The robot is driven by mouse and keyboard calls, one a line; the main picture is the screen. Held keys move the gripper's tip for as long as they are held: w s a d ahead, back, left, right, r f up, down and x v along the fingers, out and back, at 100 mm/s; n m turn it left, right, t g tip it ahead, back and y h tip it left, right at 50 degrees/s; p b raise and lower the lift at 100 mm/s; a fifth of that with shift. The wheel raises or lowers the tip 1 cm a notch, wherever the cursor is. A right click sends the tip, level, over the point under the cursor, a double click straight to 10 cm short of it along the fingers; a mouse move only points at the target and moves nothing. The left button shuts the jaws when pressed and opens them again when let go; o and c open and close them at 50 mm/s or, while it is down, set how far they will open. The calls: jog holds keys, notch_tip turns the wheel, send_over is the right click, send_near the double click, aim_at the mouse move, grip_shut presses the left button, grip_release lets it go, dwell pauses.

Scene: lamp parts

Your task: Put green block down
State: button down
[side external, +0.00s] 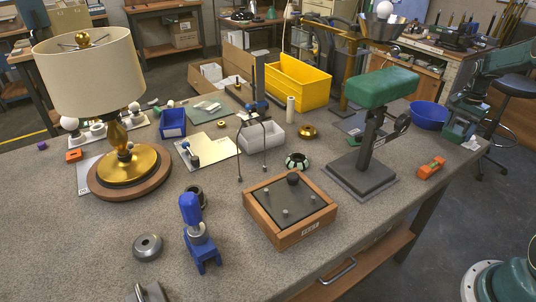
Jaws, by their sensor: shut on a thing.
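My gripper (462,122) is at the right of the side external view, low over the far right part of the bench. It is shut on a small dark green block (455,132). The fingers and the block are small and similar in colour, so their exact contact is hard to see. I cannot tell whether the block touches the bench. A much larger green block (382,87) sits on top of a dark post stand, left of and apart from my gripper.
A blue bowl (428,116) is just left of my gripper. An orange level-like tool (431,167) lies near the bench edge. A wooden-framed box (290,208), a yellow bin (298,82) and a lamp (95,75) stand further left. The front left bench has free room.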

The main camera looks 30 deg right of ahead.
aim_at(453, 140)
jog(key=shift+d+f, duration=0.1)
jog(key=shift+f, duration=0.2)
jog(key=shift+f, duration=0.1)
jog(key=shift+f, duration=2.05)
jog(key=shift+f, duration=0.15)
jog(key=shift+c, duration=1.6)
grip_release()
jog(key=shift+f, duration=0.1)
notch_tip(453, 140, up, 12)
jog(key=shift+r, duration=0.15)
